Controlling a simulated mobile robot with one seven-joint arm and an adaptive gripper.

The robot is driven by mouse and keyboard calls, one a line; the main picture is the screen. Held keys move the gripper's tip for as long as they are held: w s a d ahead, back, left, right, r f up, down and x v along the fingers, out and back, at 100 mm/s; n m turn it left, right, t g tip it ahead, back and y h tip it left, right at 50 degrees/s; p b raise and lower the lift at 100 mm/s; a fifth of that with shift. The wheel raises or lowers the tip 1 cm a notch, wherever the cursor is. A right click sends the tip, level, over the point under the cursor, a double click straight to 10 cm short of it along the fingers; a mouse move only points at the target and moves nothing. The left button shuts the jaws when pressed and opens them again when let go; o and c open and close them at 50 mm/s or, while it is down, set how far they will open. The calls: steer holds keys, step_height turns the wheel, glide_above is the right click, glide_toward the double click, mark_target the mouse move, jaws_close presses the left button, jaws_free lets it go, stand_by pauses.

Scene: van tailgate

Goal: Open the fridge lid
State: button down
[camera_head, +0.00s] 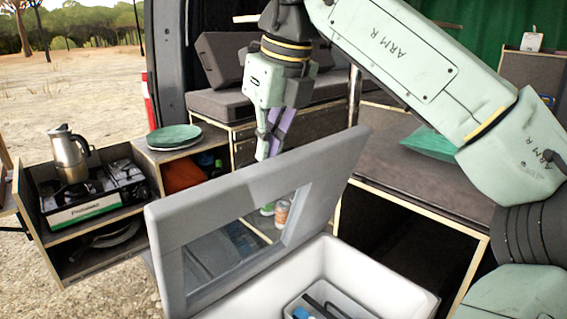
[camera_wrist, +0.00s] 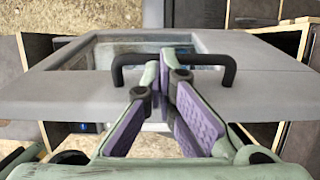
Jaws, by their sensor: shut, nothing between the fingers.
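The fridge (camera_head: 390,275) is a white-lined open box at the bottom of the head view. Its grey lid (camera_head: 180,225), with a see-through window, stands raised and steeply tilted above the box. The lid (camera_wrist: 260,95) fills much of the wrist view, with a black bar handle (camera_wrist: 229,72) across it. My gripper (camera_head: 266,150) is behind the lid's upper edge in the head view, its tips partly hidden. In the wrist view my gripper (camera_wrist: 169,65) is shut and empty, its tips overlapping the handle's middle; I cannot tell whether they touch it.
A basket (camera_head: 330,300) with a blue item is inside the fridge. At left, a moka pot (camera_head: 68,155) stands on a camping stove (camera_head: 85,195) in a pull-out unit. Green plates (camera_head: 174,136) lie beside it. A cushioned bench (camera_head: 225,104) is behind my gripper.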

steer(key=shift+w+a+r+g+h, duration=0.15)
steer(key=shift+w+a+g+h, duration=0.1)
steer(key=shift+w+a, duration=0.35)
steer(key=shift+w+a+r+g+h, duration=0.15)
steer(key=shift+w+a+h, duration=0.1)
steer(key=shift+w+a, duration=0.35)
steer(key=shift+s+d+f, duration=0.1)
